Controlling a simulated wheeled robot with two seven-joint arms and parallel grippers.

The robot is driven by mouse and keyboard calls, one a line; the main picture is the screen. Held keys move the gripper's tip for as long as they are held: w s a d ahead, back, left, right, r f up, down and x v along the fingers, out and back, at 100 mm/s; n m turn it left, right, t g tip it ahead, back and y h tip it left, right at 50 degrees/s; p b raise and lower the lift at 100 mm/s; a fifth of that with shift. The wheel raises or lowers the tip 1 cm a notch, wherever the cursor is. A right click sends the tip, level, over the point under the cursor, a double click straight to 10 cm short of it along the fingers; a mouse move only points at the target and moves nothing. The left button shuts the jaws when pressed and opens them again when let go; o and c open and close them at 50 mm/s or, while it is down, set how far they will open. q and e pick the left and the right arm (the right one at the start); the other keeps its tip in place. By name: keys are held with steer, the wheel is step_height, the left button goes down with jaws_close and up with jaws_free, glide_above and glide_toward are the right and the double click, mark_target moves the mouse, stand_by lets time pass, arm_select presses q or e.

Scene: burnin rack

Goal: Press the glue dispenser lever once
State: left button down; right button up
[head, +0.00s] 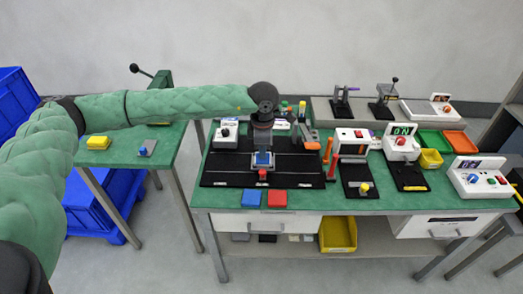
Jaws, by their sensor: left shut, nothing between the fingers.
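My left arm reaches in from the left, and my left gripper (263,146) points down over the black mat (222,165) on the green bench. It is shut and empty, above or beside a small blue block (263,158) with a red piece (263,175) in front of it; I cannot tell if it touches them. No dispenser is clearly labelled. A white-topped unit (352,136) with an orange-red upright part (334,152) stands right of the mat. On the back shelf are a black device with a knobbed lever (386,95) and one with a purple handle (343,98). My right gripper is out of view.
Blue (251,198) and red (277,198) plates lie at the front edge. A smaller green table (125,150) stands left, with a floor gap between.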

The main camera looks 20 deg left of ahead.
arm_select(q)
steer(key=shift+f+b, duration=0.3)
steer(key=shift+r, duration=0.15)
steer(key=shift+s+r, duration=0.1)
steer(key=shift+r, duration=1.7)
step_height(320, 180, up, 8)
steer(key=shift+f+p, duration=0.25)
steer(key=shift+p, duration=0.15)
steer(key=shift+s+d, duration=0.1)
